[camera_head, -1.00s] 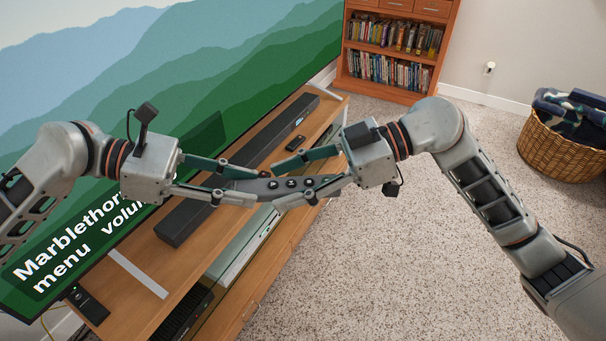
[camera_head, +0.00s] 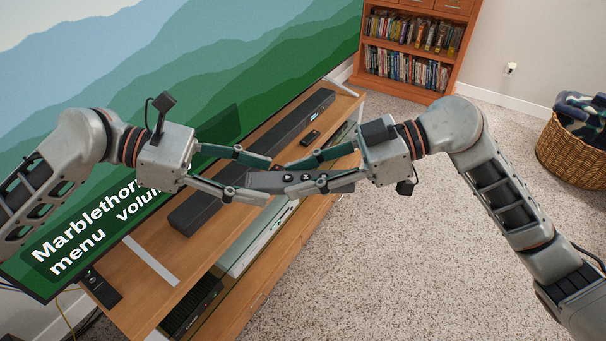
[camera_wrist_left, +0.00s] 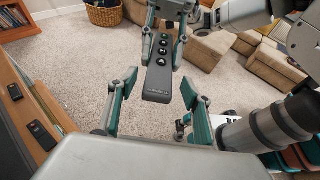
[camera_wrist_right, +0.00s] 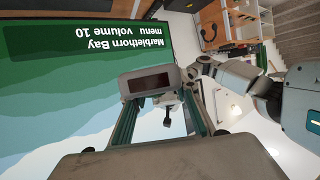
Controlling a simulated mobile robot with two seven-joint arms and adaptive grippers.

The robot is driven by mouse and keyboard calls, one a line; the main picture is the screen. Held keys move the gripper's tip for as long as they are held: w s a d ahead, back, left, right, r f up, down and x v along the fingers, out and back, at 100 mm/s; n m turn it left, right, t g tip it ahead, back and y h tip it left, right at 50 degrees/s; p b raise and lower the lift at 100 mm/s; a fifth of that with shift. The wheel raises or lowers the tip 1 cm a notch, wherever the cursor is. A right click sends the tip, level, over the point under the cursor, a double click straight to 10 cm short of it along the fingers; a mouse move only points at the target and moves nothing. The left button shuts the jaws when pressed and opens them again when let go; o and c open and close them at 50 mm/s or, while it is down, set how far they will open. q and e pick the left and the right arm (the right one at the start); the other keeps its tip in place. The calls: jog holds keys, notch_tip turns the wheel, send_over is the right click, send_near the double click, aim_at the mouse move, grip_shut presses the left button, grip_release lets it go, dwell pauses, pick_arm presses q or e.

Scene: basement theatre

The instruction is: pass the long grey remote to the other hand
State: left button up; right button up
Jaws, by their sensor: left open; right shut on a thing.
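The long grey remote (camera_head: 333,183) with round dark buttons is held in the air between my two grippers, in front of the TV console. My right gripper (camera_head: 287,181) is shut on it, one finger on each side. My left gripper (camera_head: 268,180) is open, its fingers apart on either side of the remote's free end. In the left wrist view, the remote (camera_wrist_left: 158,82) points its free end between the open left fingers, with a gap on each side. In the right wrist view, a dark window shows on the near end of the remote (camera_wrist_right: 150,79).
A large TV (camera_head: 240,60) stands behind. A wicker basket (camera_head: 570,155) is at the right. Carpet (camera_head: 400,270) in front is clear.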

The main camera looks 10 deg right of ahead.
pick_arm(q)
jog(key=s+v, duration=0.1)
jog(key=v, duration=1)
jog(key=w+d+f+m+t+y, duration=0.15)
jog(key=f+m+t, duration=0.3)
jog(key=f, duration=0.95)
jog(key=w+d+f+m+t+y, duration=0.1)
jog(key=d+f+m+t, duration=0.3)
jog(key=f, duration=1)
jog(key=s+a+f+m+t+y, duration=0.1)
jog(key=s+a+f+m+y, duration=0.3)
jog(key=s+a+f+m, duration=0.2)
jog(key=s+a+f+m+t+y, duration=0.2)
jog(key=s+a+f+m+y, duration=0.2)
jog(key=s+f, duration=0.6)
jog(key=shift+s+a+m+y, duration=0.4)
jog(key=shift+a+m, duration=0.95)
jog(key=shift+m, duration=0.4)
jog(key=shift+r, duration=0.15)
